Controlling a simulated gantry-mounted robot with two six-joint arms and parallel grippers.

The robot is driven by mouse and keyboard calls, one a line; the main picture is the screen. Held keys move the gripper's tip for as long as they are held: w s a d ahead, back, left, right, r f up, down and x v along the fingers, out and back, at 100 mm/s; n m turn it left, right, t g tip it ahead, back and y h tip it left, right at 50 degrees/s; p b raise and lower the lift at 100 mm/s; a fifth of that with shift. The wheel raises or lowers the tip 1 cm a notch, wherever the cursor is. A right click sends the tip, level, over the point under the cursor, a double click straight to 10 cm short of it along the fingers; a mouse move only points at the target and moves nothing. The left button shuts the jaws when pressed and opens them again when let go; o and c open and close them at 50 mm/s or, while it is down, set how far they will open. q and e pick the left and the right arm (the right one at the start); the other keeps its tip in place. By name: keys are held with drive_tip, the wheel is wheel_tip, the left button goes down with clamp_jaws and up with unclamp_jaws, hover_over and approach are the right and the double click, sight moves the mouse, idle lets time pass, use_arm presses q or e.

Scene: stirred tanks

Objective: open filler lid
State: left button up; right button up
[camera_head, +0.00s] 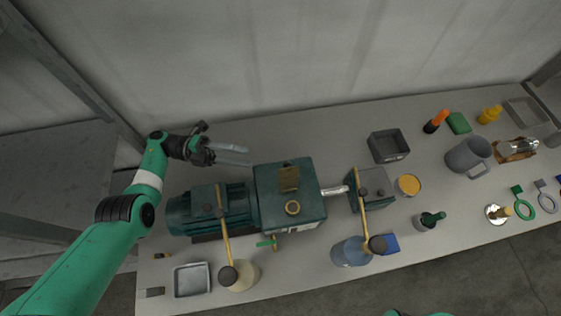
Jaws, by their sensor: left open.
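A green gearbox housing (268,220) sits on the bench in the middle of the head view, joined to a green finned motor (180,215) on its left. On its top are a brass-coloured plate (289,178), which looks like the filler lid, and a brass ring (292,207) in front of it. I cannot tell whether the plate is hinged, but it looks closed. My left gripper (247,156) is open and empty, behind and left of the housing, apart from the plate. My right gripper is not in view.
A square tray (192,280) lies front left, a grey open box (388,146) behind right. A grey jug (468,156) and several small items fill the right.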

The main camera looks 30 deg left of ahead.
sight(288, 175)
use_arm(q)
drive_tip(key=p+x, duration=0.3)
drive_tip(key=x, duration=0.8)
drive_tip(key=shift+p, duration=0.3)
drive_tip(key=shift+a, duration=0.1)
clamp_jaws()
idle(0.6)
